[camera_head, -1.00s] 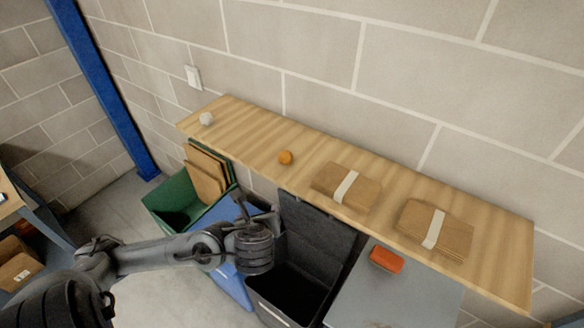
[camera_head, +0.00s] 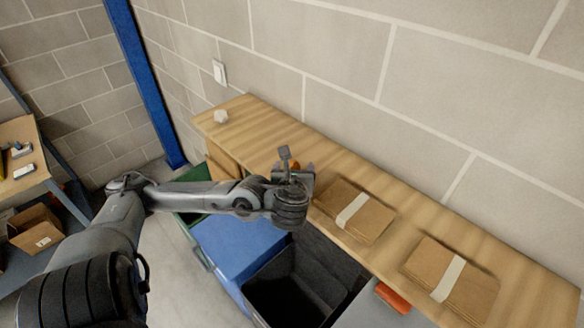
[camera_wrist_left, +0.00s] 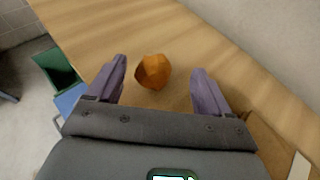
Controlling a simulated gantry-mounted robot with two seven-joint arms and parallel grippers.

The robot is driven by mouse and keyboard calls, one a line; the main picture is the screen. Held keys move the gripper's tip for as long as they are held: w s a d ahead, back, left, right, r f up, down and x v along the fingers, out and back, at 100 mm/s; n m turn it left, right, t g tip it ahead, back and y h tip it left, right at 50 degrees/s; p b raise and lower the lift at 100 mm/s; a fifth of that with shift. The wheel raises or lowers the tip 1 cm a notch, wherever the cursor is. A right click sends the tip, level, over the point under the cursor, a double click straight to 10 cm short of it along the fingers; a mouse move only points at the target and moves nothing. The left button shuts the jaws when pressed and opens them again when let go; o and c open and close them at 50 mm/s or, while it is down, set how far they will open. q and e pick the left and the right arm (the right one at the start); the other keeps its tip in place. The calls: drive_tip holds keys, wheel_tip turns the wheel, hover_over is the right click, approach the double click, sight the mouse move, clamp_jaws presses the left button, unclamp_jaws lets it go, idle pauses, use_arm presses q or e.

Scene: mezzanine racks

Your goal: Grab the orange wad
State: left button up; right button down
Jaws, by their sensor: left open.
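The orange wad (camera_wrist_left: 153,71) is a small crumpled ball resting on the wooden shelf (camera_head: 262,128). In the left wrist view it lies just beyond and between the two purple fingers, nearer the left one. My left gripper (camera_wrist_left: 158,82) is open, with nothing between its pads. In the head view my left gripper (camera_head: 289,160) is over the shelf's front edge and hides most of the wad; a bit of orange (camera_head: 296,166) shows behind it. My right gripper is not in these views.
A white wad (camera_head: 221,116) sits at the shelf's far left end. Two banded cardboard stacks (camera_head: 374,222) lie right of the gripper. Below are a blue bin (camera_head: 235,245), a green bin (camera_wrist_left: 57,68) and a dark open bin (camera_head: 290,290). The block wall stands behind.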

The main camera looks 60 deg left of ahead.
sight(292, 163)
use_arm(q)
drive_tip(key=x, duration=0.4)
drive_tip(key=shift+s+a, duration=0.25)
drive_tip(key=shift+s, duration=0.1)
drive_tip(key=shift+w+a+f, duration=0.2)
drive_tip(key=shift+w+a, duration=0.05)
drive_tip(key=shift+a, duration=0.1)
drive_tip(key=shift+c, duration=0.4)
drive_tip(key=c, duration=0.9)
